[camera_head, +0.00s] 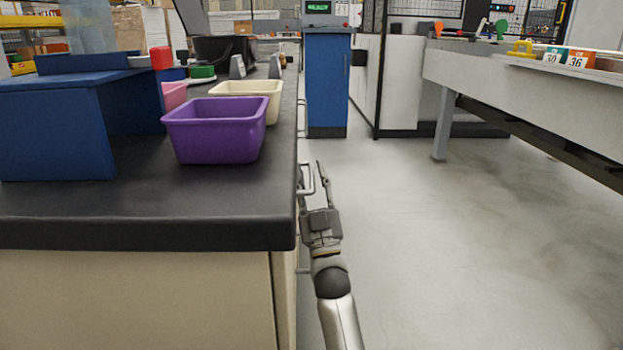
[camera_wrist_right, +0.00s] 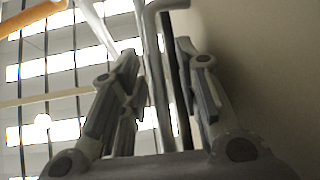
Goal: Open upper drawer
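The cabinet (camera_head: 140,300) is cream with a black worktop, and its drawer side is seen almost edge-on in the head view. A metal drawer handle (camera_head: 310,186) sticks out just below the worktop's right edge. My right gripper (camera_head: 314,168) is at this handle. In the wrist view, the right gripper's fingers (camera_wrist_right: 158,90) stand apart on either side of a metal bar, the handle (camera_wrist_right: 155,70), with gaps visible between bar and fingers. The beige cabinet face (camera_wrist_right: 265,60) is close on the right there. No drawer is visibly pulled out. My left gripper is out of view.
A purple bin (camera_head: 215,140), a cream bin (camera_head: 262,95) and a blue box (camera_head: 55,125) stand on the worktop (camera_head: 150,215). The grey floor (camera_head: 420,250) right of the cabinet is clear. A long light table (camera_head: 500,90) stands at the right, and a blue cabinet (camera_head: 327,90) ahead.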

